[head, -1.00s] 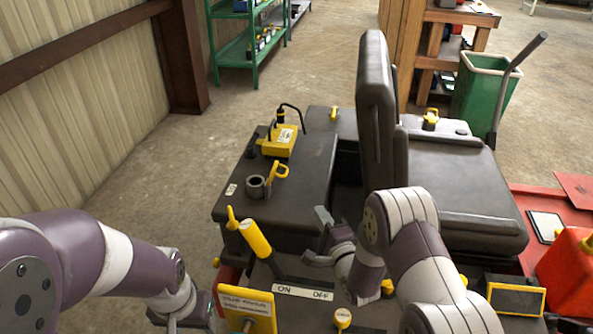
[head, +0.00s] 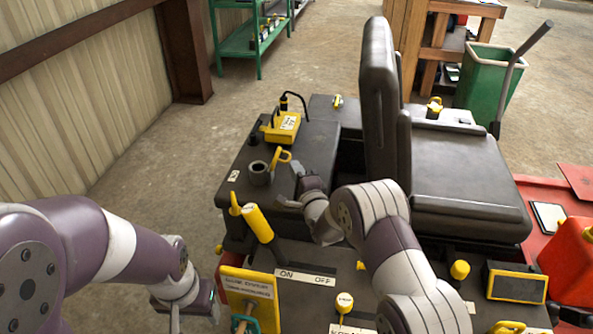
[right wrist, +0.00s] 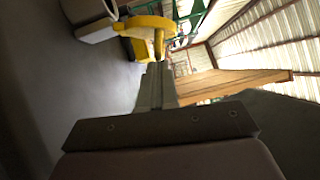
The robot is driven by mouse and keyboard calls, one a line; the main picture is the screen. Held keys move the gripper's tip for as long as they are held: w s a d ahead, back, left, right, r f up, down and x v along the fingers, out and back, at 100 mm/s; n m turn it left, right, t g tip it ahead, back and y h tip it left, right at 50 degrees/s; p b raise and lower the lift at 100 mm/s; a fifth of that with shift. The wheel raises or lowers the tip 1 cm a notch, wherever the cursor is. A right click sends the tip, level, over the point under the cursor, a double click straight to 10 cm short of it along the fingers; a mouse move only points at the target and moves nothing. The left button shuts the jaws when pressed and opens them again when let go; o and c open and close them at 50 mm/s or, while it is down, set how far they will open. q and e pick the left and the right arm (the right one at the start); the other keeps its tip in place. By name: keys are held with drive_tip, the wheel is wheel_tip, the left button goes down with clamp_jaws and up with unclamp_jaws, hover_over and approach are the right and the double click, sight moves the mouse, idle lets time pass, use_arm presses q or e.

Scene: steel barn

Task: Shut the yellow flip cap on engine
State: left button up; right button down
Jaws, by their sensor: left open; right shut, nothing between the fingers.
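The yellow flip cap (head: 281,158) stands tilted up on the right of a dark round filler neck (head: 259,173) on the dark engine cover (head: 240,188); the neck's opening is uncovered. In the right wrist view the yellow cap (right wrist: 150,24) is just beyond the fingertips. My right gripper (head: 297,169) is shut and empty, close to the cap's right side in the head view; its fingers also show in the right wrist view (right wrist: 157,75). I cannot tell whether they touch the cap. My left gripper (head: 176,316) is open at the bottom left, away from the cap, its tips partly hidden.
A yellow box (head: 283,128) with a black cable sits behind the neck. A yellow-handled lever (head: 258,223) stands in front of the cover. The black seat (head: 377,100) rises right of my right gripper. A yellow sign plate (head: 250,290) is near my left gripper.

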use_arm(q)
drive_tip(key=shift+r, duration=0.1)
use_arm(e)
drive_tip(key=shift+r, duration=0.1)
use_arm(q)
drive_tip(key=shift+r, duration=0.2)
use_arm(e)
drive_tip(key=shift+a+r+n, duration=0.1)
drive_tip(key=shift+r+n, duration=0.1)
drive_tip(key=shift+n, duration=0.1)
